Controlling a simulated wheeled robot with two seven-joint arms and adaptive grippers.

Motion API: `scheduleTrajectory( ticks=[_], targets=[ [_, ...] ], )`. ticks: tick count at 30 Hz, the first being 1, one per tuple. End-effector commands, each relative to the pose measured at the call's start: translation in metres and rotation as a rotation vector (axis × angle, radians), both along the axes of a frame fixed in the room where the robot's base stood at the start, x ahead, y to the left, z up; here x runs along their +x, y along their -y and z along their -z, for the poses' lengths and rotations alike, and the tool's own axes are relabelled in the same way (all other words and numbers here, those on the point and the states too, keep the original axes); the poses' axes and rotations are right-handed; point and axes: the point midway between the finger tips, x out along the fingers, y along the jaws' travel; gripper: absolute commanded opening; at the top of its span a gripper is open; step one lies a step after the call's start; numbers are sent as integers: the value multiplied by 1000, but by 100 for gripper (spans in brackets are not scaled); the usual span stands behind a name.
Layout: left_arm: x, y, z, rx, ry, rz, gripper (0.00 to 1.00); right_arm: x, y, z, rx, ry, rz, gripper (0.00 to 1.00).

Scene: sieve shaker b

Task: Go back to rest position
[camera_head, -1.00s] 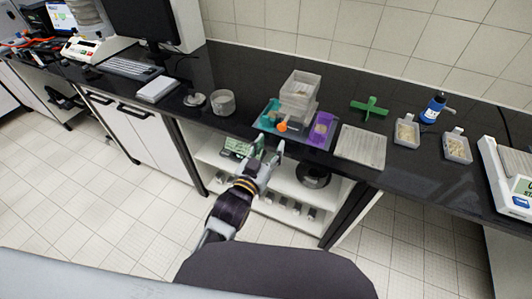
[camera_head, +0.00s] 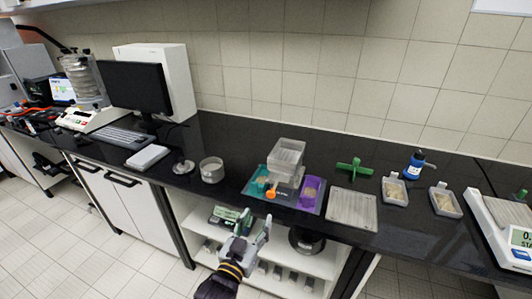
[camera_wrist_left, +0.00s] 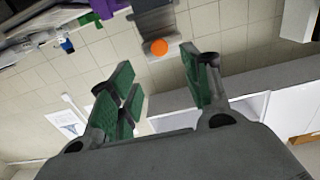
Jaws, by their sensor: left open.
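My left gripper (camera_head: 249,227) is in front of the black counter's edge, at the open shelf, below the tray of tools. Its fingers stand apart with nothing between them. In the left wrist view the green-padded fingers (camera_wrist_left: 160,85) are also spread and empty. An orange round end (camera_wrist_left: 159,48) shows beyond them there. My right gripper is in neither view.
A grey plate (camera_head: 352,208), a green cross (camera_head: 354,168), two sample trays, a blue-labelled bottle (camera_head: 415,165) and a scale (camera_head: 508,235) stand right. A monitor (camera_head: 135,88) stands left.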

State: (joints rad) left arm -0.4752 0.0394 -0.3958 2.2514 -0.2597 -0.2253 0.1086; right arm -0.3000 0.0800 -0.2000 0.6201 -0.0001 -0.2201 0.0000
Motion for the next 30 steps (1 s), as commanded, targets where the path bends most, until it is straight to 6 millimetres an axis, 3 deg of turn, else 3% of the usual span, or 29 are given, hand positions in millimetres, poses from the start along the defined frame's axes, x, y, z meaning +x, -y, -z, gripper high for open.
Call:
scheduleTrajectory(
  ticks=[8, 16, 30],
  targets=[
    [0, -11, 13, 22, -63, -18, 48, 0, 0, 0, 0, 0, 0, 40],
    [-6, -41, 50, 82, -258, -63, 48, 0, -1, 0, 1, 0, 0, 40],
    [-48, -100, 113, 191, -653, -126, 48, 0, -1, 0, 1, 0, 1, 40]
  ],
)
